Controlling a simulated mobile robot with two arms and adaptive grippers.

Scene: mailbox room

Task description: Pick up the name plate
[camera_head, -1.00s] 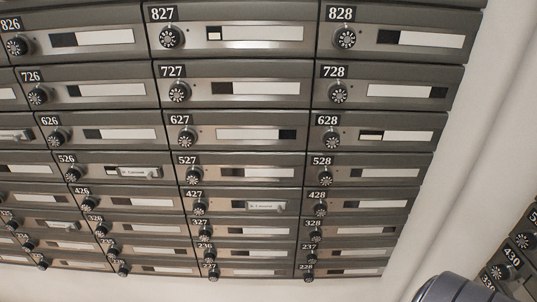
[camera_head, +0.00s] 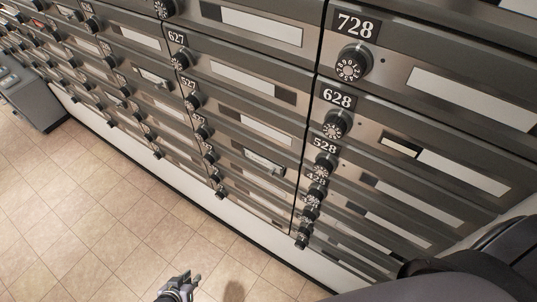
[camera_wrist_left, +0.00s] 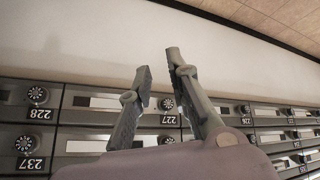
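Small name plates sit on some mailbox fronts in the head view. One light plate (camera_head: 265,163) is on a low box in the column under 627. Another plate (camera_head: 153,78) is on a box in the column to its left. Their lettering is too small to read. My left gripper (camera_head: 185,284) shows at the bottom edge, over the floor and apart from the mailboxes. In the left wrist view my left gripper (camera_wrist_left: 157,68) has its fingers apart with nothing between them, in front of the lowest boxes by 227 and 228. My right gripper is out of view.
The mailbox wall, with box 628 (camera_head: 430,155), fills the upper right, with round dials sticking out. A dark part of my own body covers the lower right corner. A grey unit (camera_head: 35,98) stands at the far left. The tiled floor (camera_head: 90,215) is clear.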

